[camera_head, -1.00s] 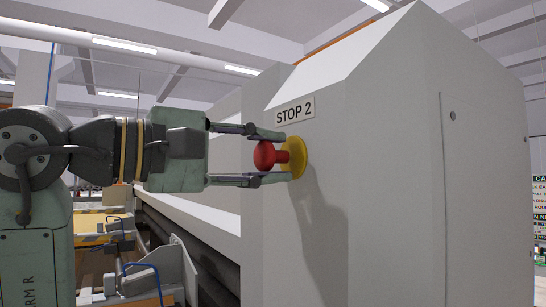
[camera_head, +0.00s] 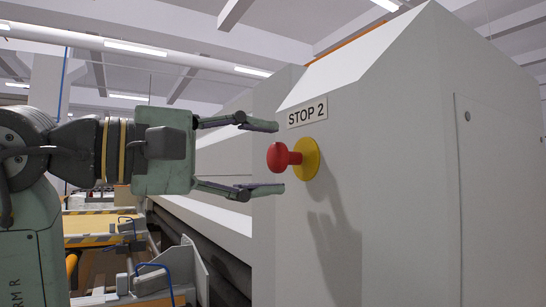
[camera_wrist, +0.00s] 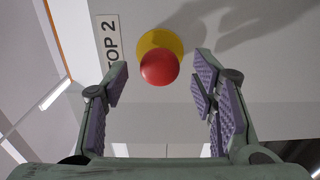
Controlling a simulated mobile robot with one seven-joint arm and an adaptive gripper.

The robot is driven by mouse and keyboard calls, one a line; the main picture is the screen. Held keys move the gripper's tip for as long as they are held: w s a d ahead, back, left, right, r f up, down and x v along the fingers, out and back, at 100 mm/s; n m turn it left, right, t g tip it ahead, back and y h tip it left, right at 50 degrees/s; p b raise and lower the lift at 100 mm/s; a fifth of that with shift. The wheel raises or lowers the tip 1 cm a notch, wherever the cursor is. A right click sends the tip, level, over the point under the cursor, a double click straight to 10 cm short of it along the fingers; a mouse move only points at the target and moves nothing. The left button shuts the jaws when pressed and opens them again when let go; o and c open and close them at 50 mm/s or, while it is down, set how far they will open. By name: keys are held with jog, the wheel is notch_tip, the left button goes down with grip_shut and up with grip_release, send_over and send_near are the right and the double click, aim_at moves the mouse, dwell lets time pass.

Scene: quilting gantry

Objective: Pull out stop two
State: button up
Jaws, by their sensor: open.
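The stop two button is a red mushroom knob (camera_head: 279,157) on a yellow round base (camera_head: 307,159), on the grey machine housing under a "STOP 2" label (camera_head: 307,112). The red knob stands out from the yellow base on a visible red stem.
The grey housing (camera_head: 400,180) fills the right side, with a panel seam at its far right. A long machine bed with dark rollers (camera_head: 200,235) runs behind at lower left. The space around the fingers is free.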

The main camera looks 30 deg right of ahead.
jog(key=a, duration=0.9)
jog(key=shift+w+a, duration=0.25)
